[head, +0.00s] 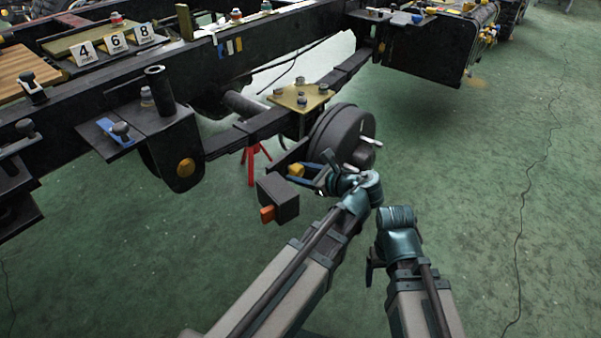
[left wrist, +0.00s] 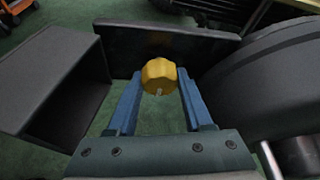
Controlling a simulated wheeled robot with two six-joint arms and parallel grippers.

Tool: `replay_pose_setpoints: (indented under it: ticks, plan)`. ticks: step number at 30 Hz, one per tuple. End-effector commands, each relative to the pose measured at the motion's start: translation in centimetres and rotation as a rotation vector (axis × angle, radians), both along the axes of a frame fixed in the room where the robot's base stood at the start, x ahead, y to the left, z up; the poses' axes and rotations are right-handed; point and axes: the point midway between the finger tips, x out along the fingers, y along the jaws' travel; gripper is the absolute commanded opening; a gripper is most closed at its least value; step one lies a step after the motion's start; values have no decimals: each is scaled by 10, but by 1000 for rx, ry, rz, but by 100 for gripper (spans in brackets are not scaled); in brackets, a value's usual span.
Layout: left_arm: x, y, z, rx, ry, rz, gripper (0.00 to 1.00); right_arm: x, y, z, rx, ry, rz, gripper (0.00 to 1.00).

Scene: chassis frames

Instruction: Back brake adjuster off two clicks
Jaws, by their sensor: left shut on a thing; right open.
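The brake adjuster is a yellow, many-sided knob (head: 296,170) beside the round dark brake drum (head: 342,132). In the left wrist view the knob (left wrist: 158,72) sits between the blue fingertips, with a pale mark at its lower edge. My left gripper (head: 305,175) is shut on the knob from the drum's near side. The drum also fills the right of the left wrist view (left wrist: 268,82). My right gripper (head: 373,264) is held low to the right, away from the knob; its fingers are mostly hidden by its own wrist, and nothing shows in it.
A dark open box (head: 279,197) with an orange part hangs just left of my left gripper; it also shows in the left wrist view (left wrist: 50,85). The frame rail (head: 235,53) runs above. A red stand (head: 251,165) is behind. Green floor at right is clear.

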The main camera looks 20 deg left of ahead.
Motion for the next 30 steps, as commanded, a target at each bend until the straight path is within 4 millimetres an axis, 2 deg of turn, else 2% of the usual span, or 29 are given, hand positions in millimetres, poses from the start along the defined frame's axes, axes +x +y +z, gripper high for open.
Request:
replay_pose_setpoints:
  ticks: [9, 10, 15, 30]
  plan:
    - [0, -1, -1, -10, -13, 1, 0, 0, 0, 0, 0, 0, 0, 81]
    - [0, -1, -1, -10, -13, 1, 52, 0, 0, 0, 0, 0, 0, 81]
    - [0, 0, -1, -9, -12, 1, 81, 0, 0, 0, 0, 0, 0, 81]
    - [-1, 0, 5, -7, -12, 1, 81, 0, 0, 5, 0, 0, 0, 81]
